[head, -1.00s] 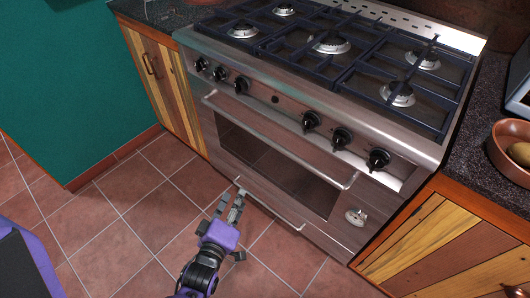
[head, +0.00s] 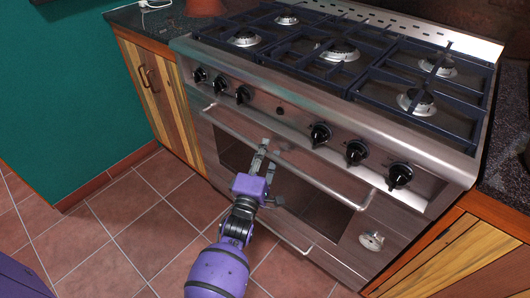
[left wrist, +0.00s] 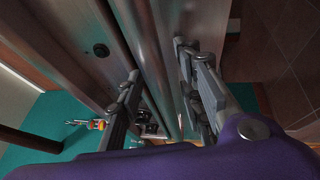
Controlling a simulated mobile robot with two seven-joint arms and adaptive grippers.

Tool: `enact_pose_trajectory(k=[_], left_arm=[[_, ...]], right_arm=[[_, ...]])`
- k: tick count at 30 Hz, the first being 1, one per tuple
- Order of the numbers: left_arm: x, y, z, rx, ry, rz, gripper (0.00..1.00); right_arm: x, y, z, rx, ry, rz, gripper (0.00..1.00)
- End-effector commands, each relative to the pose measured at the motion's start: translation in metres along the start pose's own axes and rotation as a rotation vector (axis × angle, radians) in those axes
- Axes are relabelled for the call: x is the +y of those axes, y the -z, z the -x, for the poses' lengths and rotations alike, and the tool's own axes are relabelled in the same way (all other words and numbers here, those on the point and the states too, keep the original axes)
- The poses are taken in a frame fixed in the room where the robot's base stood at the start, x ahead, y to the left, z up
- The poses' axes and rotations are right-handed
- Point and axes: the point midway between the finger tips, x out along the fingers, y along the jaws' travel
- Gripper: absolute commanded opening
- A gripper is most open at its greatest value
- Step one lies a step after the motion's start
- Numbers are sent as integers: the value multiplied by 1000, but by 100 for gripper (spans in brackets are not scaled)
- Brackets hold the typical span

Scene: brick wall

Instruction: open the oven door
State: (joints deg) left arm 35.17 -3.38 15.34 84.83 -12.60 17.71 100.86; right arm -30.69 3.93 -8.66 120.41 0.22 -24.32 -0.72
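The oven (head: 375,225) has a steel front, and its door (head: 315,205) with a dark window is closed. A long steel handle bar (head: 325,179) runs across the top of the door. My left gripper (head: 266,150) is at the left-middle part of this bar. In the left wrist view the bar (left wrist: 158,65) passes between the spread fingers of the gripper (left wrist: 163,95), with a gap visible on both sides. My right gripper is not in view.
Black knobs (head: 320,134) line the panel above the handle. A second, lower handle (head: 297,243) is near the floor. Wooden cabinets (head: 150,85) flank the oven. The tiled floor (head: 120,235) in front is clear.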

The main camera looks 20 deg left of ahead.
Motion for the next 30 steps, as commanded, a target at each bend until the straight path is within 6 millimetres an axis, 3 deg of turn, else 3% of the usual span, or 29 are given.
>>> enact_pose_trajectory(k=[8, 16, 30], left_arm=[[0, 0, -2, 1, 1, 0, 34], [0, 0, -2, 1, 1, -1, 0], [-2, 4, 7, -1, -16, 4, 0]], right_arm=[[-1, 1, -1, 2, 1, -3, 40], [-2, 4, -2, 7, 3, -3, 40], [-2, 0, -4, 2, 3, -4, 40]])
